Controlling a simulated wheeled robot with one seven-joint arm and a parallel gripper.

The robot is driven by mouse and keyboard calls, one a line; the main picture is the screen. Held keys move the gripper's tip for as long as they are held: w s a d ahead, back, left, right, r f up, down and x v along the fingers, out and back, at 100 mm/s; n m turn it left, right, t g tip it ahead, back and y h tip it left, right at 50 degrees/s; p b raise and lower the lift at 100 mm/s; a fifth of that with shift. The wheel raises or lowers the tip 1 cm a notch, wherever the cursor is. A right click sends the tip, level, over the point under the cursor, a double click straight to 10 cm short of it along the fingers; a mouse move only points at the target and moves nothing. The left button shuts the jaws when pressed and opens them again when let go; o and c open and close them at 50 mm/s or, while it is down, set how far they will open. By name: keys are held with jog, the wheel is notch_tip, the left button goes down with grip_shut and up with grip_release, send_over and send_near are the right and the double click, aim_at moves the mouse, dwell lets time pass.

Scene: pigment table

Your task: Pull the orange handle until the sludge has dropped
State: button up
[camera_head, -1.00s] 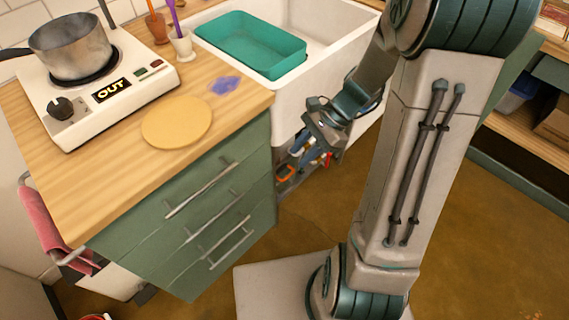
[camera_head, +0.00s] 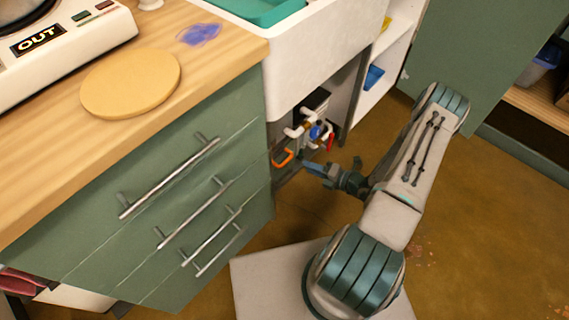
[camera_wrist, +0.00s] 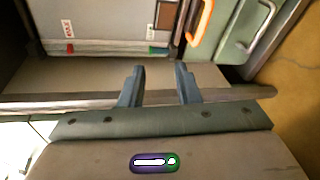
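The orange handle (camera_head: 283,157) is a looped pull low in the opening under the sink, beside the green drawer cabinet. It also shows at the top of the wrist view (camera_wrist: 200,22), right of and beyond my fingertips. My gripper (camera_head: 308,166) is low in front of that opening, to the right of the handle and apart from it. In the wrist view my two fingers (camera_wrist: 161,78) stand apart with nothing between them. Sludge cannot be made out. A pale container (camera_wrist: 95,20) with MAX labels and red and green marks lies ahead of the fingers.
Pipes with a red lever and a blue part (camera_head: 314,130) sit just above the handle. The drawer cabinet with metal bar handles (camera_head: 170,178) stands at the left. An open cabinet door (camera_head: 480,60) is at the right. The brown floor (camera_head: 470,230) is free there.

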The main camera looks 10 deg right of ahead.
aim_at(286, 161)
notch_tip(286, 161, down, 7)
jog(key=m+t+h+b, duration=0.1)
jog(key=m+t+h, duration=0.1)
jog(key=m, duration=0.2)
jog(key=b+x, duration=0.1)
jog(key=x, duration=0.3)
jog(key=b+x, duration=0.1)
jog(key=x, duration=0.3)
jog(key=b+x, duration=0.1)
jog(key=x, duration=0.4)
jog(key=shift+w+d+f+b, duration=0.15)
jog(key=shift+w+d+b, duration=0.1)
jog(key=shift+b, duration=0.15)
